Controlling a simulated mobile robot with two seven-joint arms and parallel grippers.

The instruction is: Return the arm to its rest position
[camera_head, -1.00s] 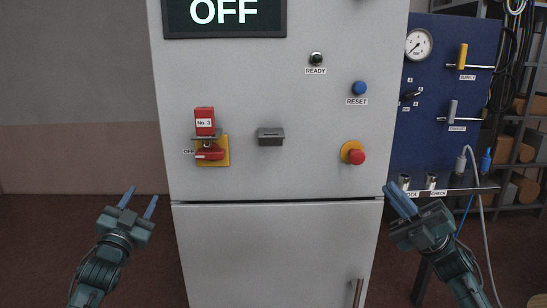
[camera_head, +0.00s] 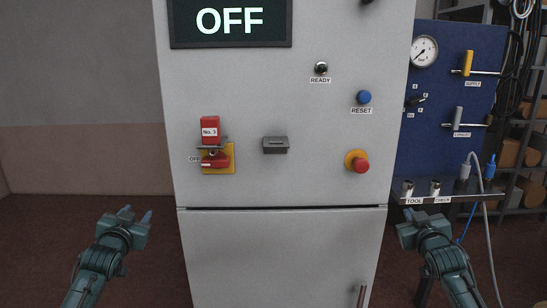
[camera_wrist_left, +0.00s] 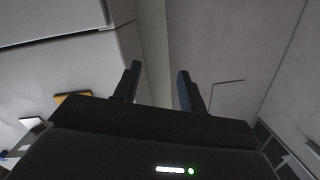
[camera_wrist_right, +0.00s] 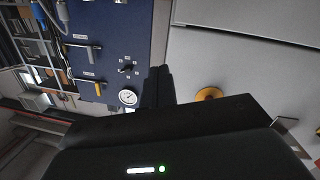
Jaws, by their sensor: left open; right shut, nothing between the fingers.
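My left gripper (camera_head: 135,216) is at the lower left of the head view, in front of the wall and left of the cabinet. Its two blue fingers stand apart and empty in the left wrist view (camera_wrist_left: 158,88). My right gripper (camera_head: 411,217) is at the lower right of the head view, by the cabinet's right edge. Its fingers are together with nothing between them in the right wrist view (camera_wrist_right: 159,85). Neither gripper touches anything that I can see.
A grey cabinet (camera_head: 270,260) stands ahead, its display (camera_head: 230,22) reading OFF. It carries a red switch with a No. 3 tag (camera_head: 211,131), a blue reset button (camera_head: 364,97) and a red stop button (camera_head: 361,166). A blue panel (camera_head: 440,140) stands at right.

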